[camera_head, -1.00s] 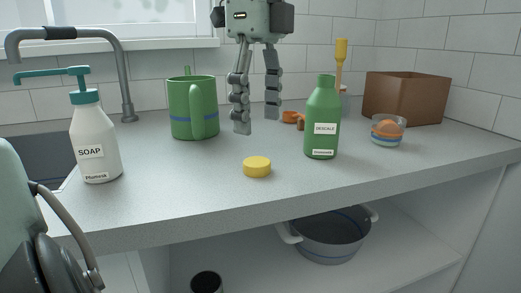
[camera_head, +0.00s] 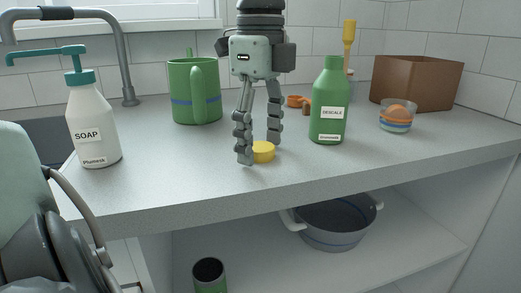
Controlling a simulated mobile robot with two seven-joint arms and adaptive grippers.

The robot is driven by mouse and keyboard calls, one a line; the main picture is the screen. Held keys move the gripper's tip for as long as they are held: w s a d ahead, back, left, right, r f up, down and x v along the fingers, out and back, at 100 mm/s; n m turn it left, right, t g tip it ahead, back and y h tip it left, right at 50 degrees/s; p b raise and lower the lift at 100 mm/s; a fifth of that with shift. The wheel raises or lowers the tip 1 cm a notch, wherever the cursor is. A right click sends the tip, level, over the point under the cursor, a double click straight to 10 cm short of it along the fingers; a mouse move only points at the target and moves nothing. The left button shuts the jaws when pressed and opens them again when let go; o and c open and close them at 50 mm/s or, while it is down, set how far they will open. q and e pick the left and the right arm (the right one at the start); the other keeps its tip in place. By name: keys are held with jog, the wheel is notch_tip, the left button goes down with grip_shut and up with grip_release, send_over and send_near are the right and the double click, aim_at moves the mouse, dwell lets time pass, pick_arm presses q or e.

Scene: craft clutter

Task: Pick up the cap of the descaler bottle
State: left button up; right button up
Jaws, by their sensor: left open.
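The yellow cap (camera_head: 264,153), a low round disc, lies on the grey counter in front of the green mug and left of the descaler bottle. The green descaler bottle (camera_head: 328,100), labelled DESCALE, stands upright with no yellow cap on its neck. My left gripper (camera_head: 259,151) points straight down over the cap, open, with its fingertips low near the counter. One finger is at the cap's left side and hides part of it; the other is by its back right edge. I cannot tell whether either finger touches it. My right gripper is not in view.
A green mug (camera_head: 194,90) stands behind left, and a white soap bottle (camera_head: 92,125) at the left. Small orange items (camera_head: 296,101), a glass bowl (camera_head: 397,117) and a brown box (camera_head: 416,83) are further back right. The front counter is clear. A pot (camera_head: 335,224) sits below.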

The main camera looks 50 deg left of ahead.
pick_arm(q)
jog(key=c, duration=0.9)
jog(key=shift+r, duration=0.15)
